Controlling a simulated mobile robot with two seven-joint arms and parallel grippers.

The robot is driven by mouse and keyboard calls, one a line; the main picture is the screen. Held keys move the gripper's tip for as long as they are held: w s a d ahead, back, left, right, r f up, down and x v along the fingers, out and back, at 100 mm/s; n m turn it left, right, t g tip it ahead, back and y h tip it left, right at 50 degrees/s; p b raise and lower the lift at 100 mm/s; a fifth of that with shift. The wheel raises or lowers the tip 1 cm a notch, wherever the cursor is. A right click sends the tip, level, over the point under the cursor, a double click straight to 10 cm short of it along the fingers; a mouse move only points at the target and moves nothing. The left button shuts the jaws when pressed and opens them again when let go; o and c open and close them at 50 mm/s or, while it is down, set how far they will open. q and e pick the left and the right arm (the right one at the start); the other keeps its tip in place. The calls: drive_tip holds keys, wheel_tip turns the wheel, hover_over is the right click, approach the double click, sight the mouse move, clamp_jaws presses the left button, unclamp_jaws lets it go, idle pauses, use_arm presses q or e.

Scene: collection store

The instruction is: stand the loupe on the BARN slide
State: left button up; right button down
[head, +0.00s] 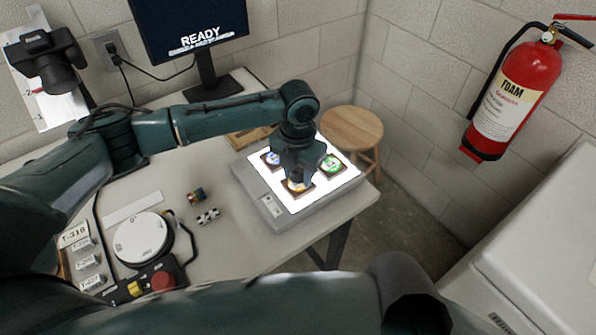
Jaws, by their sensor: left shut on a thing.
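A lit light box (258,196) lies at the table's right end. On its bright panel are framed slides: one with blue (272,159) at the left, one with green (330,163) at the right and one with yellow-orange (299,186) at the front. Their lettering is too small to read, so I cannot tell which is BARN. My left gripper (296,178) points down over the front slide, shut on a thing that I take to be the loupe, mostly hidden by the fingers. I cannot tell whether it touches the slide. My right gripper is not in view.
A monitor (190,28) is behind. A wooden stool (352,136) stands beyond the table's right edge.

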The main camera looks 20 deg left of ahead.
sight(298, 169)
use_arm(q)
drive_tip(key=shift+f, duration=0.2)
drive_tip(key=shift+f, duration=0.1)
drive_tip(key=o, duration=1)
wheel_tip(298, 169, up, 12)
drive_tip(key=shift+r, duration=0.2)
idle(0.3)
